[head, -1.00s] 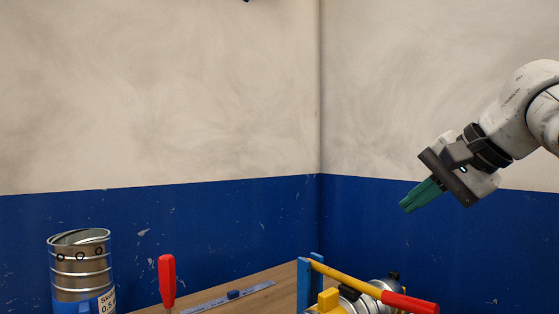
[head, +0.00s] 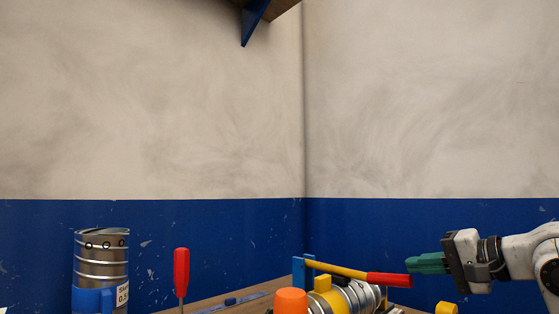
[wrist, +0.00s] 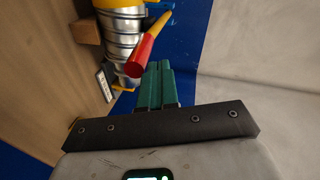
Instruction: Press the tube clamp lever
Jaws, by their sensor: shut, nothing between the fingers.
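The tube clamp lever (head: 345,271) is a yellow bar with a red grip (head: 389,280), sloping down to the right above a silver ribbed duct (head: 366,296). A blue upright (head: 298,270) stands at its left end. My gripper (head: 409,263), with green fingers, is shut and empty. In the head view its tips are close to the red grip's right end and slightly higher; contact cannot be told. In the wrist view the red grip (wrist: 141,57) is just beyond the green fingertips (wrist: 158,66), a little to their left.
A silver duct piece (head: 101,255) in a blue holder and a red-handled tool (head: 181,272) stand at left. An orange object (head: 291,301) is in front of the duct. A dark shelf with a blue bracket (head: 253,20) is overhead.

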